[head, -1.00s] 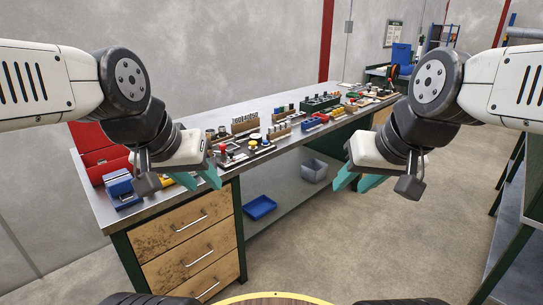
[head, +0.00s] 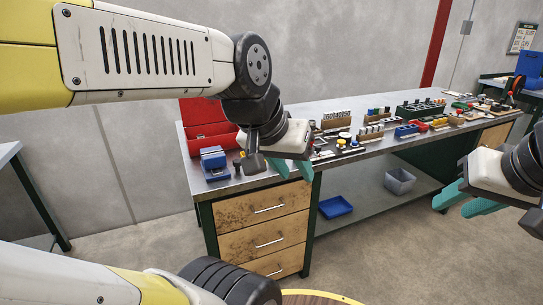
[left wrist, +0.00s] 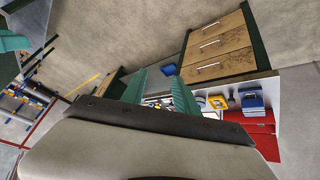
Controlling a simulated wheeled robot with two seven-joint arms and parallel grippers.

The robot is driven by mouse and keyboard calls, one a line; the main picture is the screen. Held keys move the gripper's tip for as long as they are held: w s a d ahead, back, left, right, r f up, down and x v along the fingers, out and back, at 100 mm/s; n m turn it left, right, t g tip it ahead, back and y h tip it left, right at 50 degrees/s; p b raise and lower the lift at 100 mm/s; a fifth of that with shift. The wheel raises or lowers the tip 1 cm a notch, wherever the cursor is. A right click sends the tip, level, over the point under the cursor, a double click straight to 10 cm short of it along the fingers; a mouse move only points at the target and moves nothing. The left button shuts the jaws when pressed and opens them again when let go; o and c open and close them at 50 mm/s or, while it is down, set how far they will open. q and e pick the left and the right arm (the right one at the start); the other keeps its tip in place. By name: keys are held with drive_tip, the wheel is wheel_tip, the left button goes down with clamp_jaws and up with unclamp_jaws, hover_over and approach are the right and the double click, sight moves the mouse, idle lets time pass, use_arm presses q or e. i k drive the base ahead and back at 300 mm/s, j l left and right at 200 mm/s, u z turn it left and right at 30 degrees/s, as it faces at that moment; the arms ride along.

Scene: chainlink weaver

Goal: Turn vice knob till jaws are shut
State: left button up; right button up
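A small blue vice (head: 214,163) sits at the near left corner of the metal workbench; it also shows in the left wrist view (left wrist: 252,102), sideways. A small dark knob-like shape (head: 238,164) is just right of it; the gap between the vice jaws is too small to make out. My left gripper (head: 296,174), with teal fingers, is in the air right of the vice, apart from it. In the left wrist view its fingers (left wrist: 160,88) stand apart with nothing between them. My right gripper (head: 464,203) is open and empty, out in front of the bench at the right.
An open red toolbox (head: 208,132) stands behind the vice. Several small parts and racks line the workbench (head: 270,180) to the right. A blue tray (head: 335,207) and a grey bin (head: 400,181) are on the lower shelf. The floor in front is clear.

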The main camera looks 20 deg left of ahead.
sight(236, 163)
drive_tip(key=i+j+u, duration=0.2)
drive_tip(key=j, duration=0.3)
drive_tip(key=i+j+u, duration=0.15)
drive_tip(key=i+j, duration=0.3)
